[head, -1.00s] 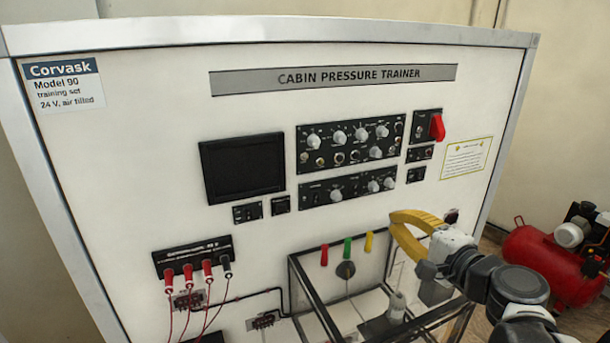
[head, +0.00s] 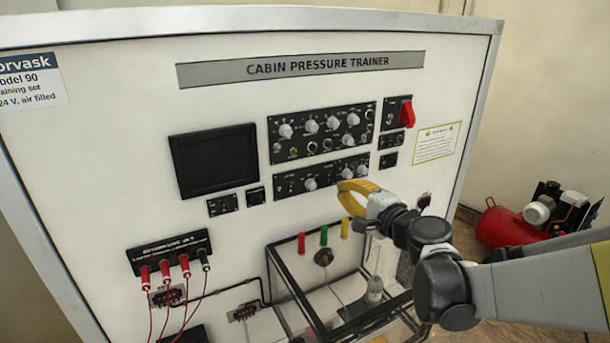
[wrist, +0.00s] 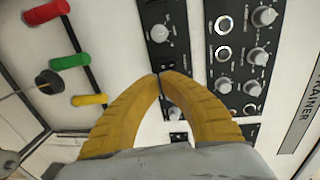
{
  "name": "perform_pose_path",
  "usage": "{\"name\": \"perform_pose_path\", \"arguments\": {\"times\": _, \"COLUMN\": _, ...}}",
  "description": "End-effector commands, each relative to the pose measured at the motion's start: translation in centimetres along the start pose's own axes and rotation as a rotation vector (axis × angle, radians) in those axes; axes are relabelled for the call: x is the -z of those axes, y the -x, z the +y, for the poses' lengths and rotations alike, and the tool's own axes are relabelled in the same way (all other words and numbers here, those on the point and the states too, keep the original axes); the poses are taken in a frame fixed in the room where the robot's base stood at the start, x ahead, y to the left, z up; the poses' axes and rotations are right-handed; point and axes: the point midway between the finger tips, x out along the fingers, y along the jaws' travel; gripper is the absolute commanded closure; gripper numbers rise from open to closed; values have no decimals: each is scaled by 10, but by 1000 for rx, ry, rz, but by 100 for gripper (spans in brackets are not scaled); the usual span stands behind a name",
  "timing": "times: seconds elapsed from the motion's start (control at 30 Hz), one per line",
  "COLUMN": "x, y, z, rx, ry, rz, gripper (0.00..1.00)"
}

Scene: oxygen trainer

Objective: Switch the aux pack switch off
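The white trainer front carries black switch panels; their labels are too small to read, so I cannot tell which switch is the aux pack one. The lower knob panel (head: 290,185) also shows in the wrist view (wrist: 152,14), and the upper knob panel (head: 322,130) is above it. Small panels sit to the right (head: 388,160) and below the screen (head: 222,205). My gripper (head: 343,184) has yellow fingers whose tips meet in the wrist view (wrist: 166,74). It appears empty, in front of the lower panel's right half, and hides part of it. Contact cannot be told.
A clear box with a dark frame (head: 285,270) juts out below my gripper, with red, green and yellow handles (head: 323,236) behind it. Red and black plugs with cables (head: 165,270) are at lower left. A red switch cover (head: 407,113) is at upper right. A red compressor (head: 500,226) stands right.

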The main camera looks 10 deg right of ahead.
Motion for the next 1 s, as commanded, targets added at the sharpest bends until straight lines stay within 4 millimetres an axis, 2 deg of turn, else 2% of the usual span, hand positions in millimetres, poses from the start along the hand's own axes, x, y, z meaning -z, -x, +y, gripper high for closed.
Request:
{"name": "perform_pose_path", "arguments": {"times": 0.1, "x": 0, "y": -20, "z": -1, "rx": 0, "ry": 0, "rz": -2, "gripper": 100}}
{"name": "perform_pose_path", "arguments": {"times": 0.3, "x": 0, "y": -38, "z": 0, "rx": 0, "ry": 1, "rz": 0, "gripper": 100}}
{"name": "perform_pose_path", "arguments": {"times": 0.73, "x": 0, "y": -41, "z": 1, "rx": 0, "ry": 0, "rz": 0, "gripper": 100}}
{"name": "perform_pose_path", "arguments": {"times": 1.0, "x": 0, "y": -53, "z": 8, "rx": 0, "ry": 0, "rz": -1, "gripper": 100}}
